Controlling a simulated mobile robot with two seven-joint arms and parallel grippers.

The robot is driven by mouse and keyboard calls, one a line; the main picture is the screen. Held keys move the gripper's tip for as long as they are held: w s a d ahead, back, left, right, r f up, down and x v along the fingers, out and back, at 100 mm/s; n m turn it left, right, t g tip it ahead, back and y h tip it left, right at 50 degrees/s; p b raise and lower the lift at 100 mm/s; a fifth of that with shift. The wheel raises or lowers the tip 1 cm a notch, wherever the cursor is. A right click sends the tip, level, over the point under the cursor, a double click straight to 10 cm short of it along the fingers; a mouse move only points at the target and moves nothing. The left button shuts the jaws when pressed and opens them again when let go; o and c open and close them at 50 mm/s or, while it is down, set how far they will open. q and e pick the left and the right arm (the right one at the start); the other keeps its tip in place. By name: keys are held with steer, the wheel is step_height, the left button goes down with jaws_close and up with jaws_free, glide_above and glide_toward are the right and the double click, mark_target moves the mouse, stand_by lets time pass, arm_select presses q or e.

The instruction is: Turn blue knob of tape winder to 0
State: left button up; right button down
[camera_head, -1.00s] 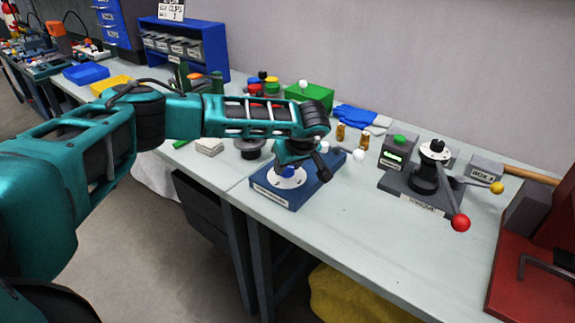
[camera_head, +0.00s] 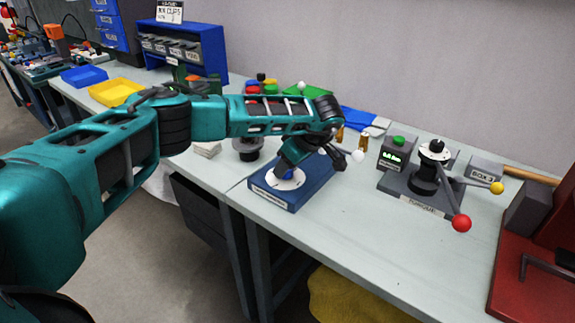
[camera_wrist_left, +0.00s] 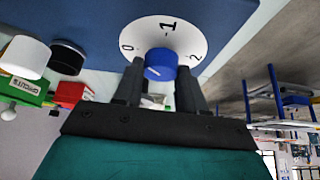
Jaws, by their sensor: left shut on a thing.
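The tape winder is a blue box (camera_head: 305,190) on the bench with a white round dial (camera_head: 271,180) on top. In the left wrist view the dial (camera_wrist_left: 135,38) shows the marks 0, 1 and 2, with 0 at left, 1 at the top and 2 at right. The blue knob (camera_wrist_left: 160,64) stands at the dial's centre. My left gripper (camera_wrist_left: 158,80) is shut on the blue knob, one finger on each side. In the head view my left gripper (camera_head: 290,166) hides most of the knob. My right gripper is in no view.
A grey device with a red-balled lever (camera_head: 461,223) and a small box with a green button (camera_head: 398,141) stand to the right. A dark round part (camera_head: 246,150) is behind the winder at left. The bench front right of the winder is clear.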

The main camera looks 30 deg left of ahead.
arm_select(q)
steer(key=shift+w+d+f+n+g+b, duration=0.1)
steer(key=shift+n+g+b, duration=0.15)
steer(key=shift+n, duration=0.3)
steer(key=shift+w+n+g+b, duration=0.15)
steer(key=shift+n+g, duration=0.2)
steer(key=shift+n, duration=0.2)
steer(key=shift+s+n, duration=0.15)
steer(key=shift+n, duration=0.35)
steer(key=shift+n+g+b, duration=0.6)
steer(key=shift+n+b, duration=0.15)
steer(key=shift+n, duration=0.05)
steer(key=shift+n+g+h+b, duration=0.3)
steer(key=shift+n+g+b, duration=0.25)
steer(key=shift+n, duration=0.35)
steer(key=o, duration=0.9)
